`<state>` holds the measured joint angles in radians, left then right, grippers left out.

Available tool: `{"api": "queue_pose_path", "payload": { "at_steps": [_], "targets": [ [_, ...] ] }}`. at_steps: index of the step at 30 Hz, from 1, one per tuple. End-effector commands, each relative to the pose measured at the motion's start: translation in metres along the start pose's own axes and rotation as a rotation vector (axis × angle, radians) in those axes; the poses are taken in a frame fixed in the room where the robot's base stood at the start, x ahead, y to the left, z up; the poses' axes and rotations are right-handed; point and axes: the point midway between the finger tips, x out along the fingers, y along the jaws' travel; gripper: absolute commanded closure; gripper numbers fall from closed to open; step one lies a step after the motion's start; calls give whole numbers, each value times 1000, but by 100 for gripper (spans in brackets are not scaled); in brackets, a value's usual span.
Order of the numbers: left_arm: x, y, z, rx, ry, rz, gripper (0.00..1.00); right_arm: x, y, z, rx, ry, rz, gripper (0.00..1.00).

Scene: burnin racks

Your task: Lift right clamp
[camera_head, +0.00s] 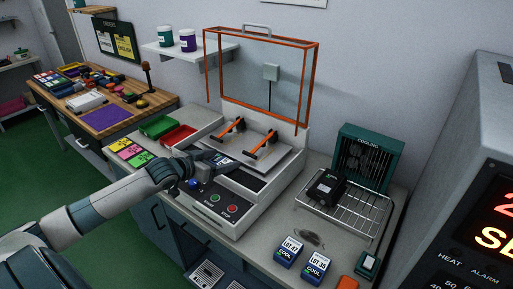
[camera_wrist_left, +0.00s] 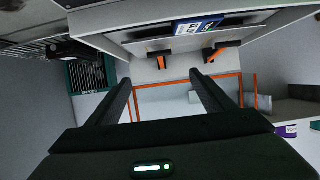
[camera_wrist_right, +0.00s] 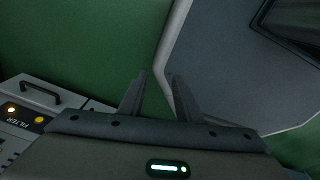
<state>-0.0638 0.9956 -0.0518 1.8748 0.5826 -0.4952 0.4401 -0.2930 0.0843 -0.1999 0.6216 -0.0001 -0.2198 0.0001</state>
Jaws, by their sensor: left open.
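The right clamp (camera_head: 263,145) has an orange lever and a black end, and lies on the plate of the grey fixture (camera_head: 215,205). The left clamp (camera_head: 228,131), of the same look, is beside it. In the left wrist view, which is turned over, the right clamp (camera_wrist_left: 158,57) is the one at left and the left clamp (camera_wrist_left: 216,52) is at right. My left gripper (camera_head: 209,164) is open and empty, in front of the clamps and apart from them; its fingers (camera_wrist_left: 160,80) are wide apart. My right gripper (camera_wrist_right: 157,77) is open and empty, seen only in its own wrist view.
An orange-framed clear cover (camera_head: 262,28) stands raised behind the clamps. Green and red bins (camera_head: 178,136) are at left. A wire rack (camera_head: 345,215) and teal fan unit (camera_head: 366,158) are at right. Green floor (camera_wrist_right: 75,40) lies below my right gripper.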

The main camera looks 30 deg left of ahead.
Motion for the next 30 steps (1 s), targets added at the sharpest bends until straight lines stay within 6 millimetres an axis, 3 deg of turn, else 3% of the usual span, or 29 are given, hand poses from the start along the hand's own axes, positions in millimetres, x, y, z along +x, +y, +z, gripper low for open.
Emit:
{"api": "queue_pose_path", "payload": {
  "at_steps": [17,30],
  "targets": [
    [3,-1,-1,0,1,-1,25,-3,-12,14,3,-17,-12,69],
    [42,-1,-3,-2,2,-1,25,-14,-7,3,2,-5,-7,69]
  ]
}}
